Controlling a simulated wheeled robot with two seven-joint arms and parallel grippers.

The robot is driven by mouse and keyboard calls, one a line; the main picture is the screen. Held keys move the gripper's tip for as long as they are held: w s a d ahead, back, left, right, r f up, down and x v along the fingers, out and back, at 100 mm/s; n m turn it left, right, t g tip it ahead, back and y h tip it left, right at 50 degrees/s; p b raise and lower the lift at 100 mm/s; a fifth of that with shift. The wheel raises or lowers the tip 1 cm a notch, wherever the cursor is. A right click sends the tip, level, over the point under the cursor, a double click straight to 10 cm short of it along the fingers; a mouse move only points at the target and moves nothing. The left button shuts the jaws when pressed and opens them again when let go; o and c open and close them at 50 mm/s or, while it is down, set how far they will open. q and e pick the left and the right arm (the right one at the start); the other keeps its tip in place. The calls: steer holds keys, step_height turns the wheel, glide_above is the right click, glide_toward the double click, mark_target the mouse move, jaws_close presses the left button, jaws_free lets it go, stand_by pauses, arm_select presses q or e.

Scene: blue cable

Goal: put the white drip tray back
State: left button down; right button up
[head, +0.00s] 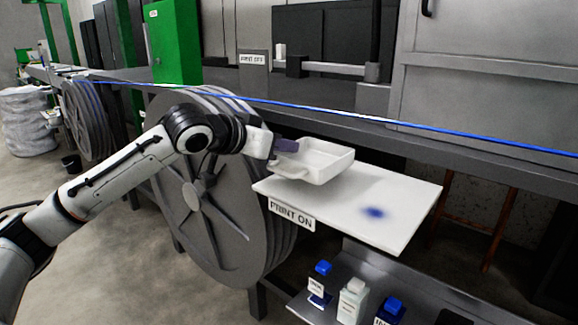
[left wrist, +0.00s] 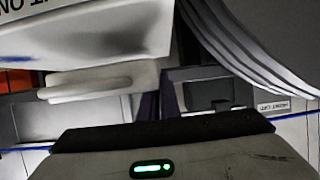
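The white drip tray (head: 322,164) is a shallow open box with a handle on its near left side. In the head view it is at the back left of a white board (head: 405,211); I cannot tell whether it rests there or hangs just above. My left gripper (head: 284,146) is at the tray's left end, a dark purple finger overlapping its rim. In the left wrist view the tray (left wrist: 110,35) and its handle (left wrist: 95,82) are close before the gripper (left wrist: 158,104). Whether the fingers grip the handle is unclear. My right gripper is not in view.
The board has a blue stain (head: 375,212) and a "PRINT ON" label (head: 291,214). Bottles (head: 352,301) stand on a lower shelf. A large grey reel (head: 205,205) stands below the arm. A blue cable (head: 330,110) runs above the bench behind the tray.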

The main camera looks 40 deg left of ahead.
arm_select(q)
steer(key=shift+f, duration=0.45)
step_height(320, 180, down, 2)
steer(key=shift+f+b, duration=0.25)
steer(key=shift+b, duration=0.15)
steer(key=shift+f, duration=0.25)
steer(key=shift+r, duration=0.1)
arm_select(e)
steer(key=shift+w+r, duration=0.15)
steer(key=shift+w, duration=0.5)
arm_select(q)
steer(key=shift+f, duration=0.2)
steer(key=c, duration=2)
jaws_free()
steer(key=shift+r, duration=0.1)
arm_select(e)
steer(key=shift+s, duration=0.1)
